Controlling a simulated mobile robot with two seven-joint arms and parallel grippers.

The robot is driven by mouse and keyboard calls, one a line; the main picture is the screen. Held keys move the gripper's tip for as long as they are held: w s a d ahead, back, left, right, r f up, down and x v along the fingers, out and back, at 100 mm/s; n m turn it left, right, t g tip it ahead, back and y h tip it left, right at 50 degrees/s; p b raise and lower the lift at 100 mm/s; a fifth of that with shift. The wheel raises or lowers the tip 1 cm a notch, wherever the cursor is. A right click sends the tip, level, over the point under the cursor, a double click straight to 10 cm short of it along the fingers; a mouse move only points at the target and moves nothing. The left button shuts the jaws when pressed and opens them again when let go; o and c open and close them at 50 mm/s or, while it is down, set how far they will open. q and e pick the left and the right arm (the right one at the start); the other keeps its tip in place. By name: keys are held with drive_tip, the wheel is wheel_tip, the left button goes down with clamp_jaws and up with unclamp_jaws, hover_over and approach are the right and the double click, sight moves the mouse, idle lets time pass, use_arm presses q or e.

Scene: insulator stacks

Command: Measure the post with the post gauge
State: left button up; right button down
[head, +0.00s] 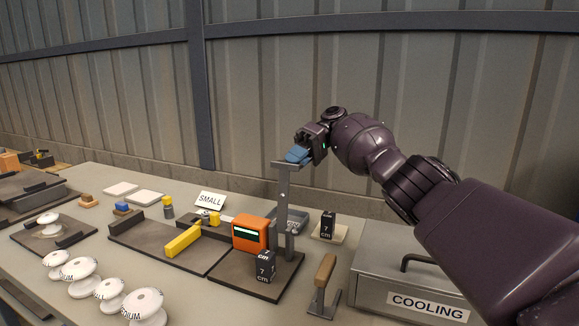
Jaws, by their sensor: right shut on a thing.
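The post gauge has a grey upright column (284,210), an orange box with a display (250,232) and a dark base plate (257,275). A black block marked 7 cm (265,270) stands on the plate in front of the column. My right gripper (302,152) is at the column's top, shut on a blue piece (297,155) there. How the blue piece joins the column is hard to see. I cannot tell which thing is the post. My left gripper is not in view.
A second black 7 cm block (328,225) stands on a pale pad. A wooden-handled tool (324,285) and a grey COOLING box (410,283) are at right. White insulator discs (82,275) are at front left. A SMALL sign (210,199) stands behind a yellow-barred fixture (184,241).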

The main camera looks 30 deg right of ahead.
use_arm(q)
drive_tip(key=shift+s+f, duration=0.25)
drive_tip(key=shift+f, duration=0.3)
use_arm(e)
drive_tip(key=shift+w+f, duration=0.1)
drive_tip(key=shift+f, duration=1.35)
drive_tip(key=c, duration=1.2)
unclamp_jaws()
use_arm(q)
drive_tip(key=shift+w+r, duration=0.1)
use_arm(e)
drive_tip(key=shift+o, duration=0.2)
drive_tip(key=shift+d+r, duration=0.1)
drive_tip(key=shift+r, duration=0.35)
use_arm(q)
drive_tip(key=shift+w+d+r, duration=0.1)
use_arm(e)
drive_tip(key=shift+d+r, duration=0.1)
drive_tip(key=shift+r, duration=0.2)
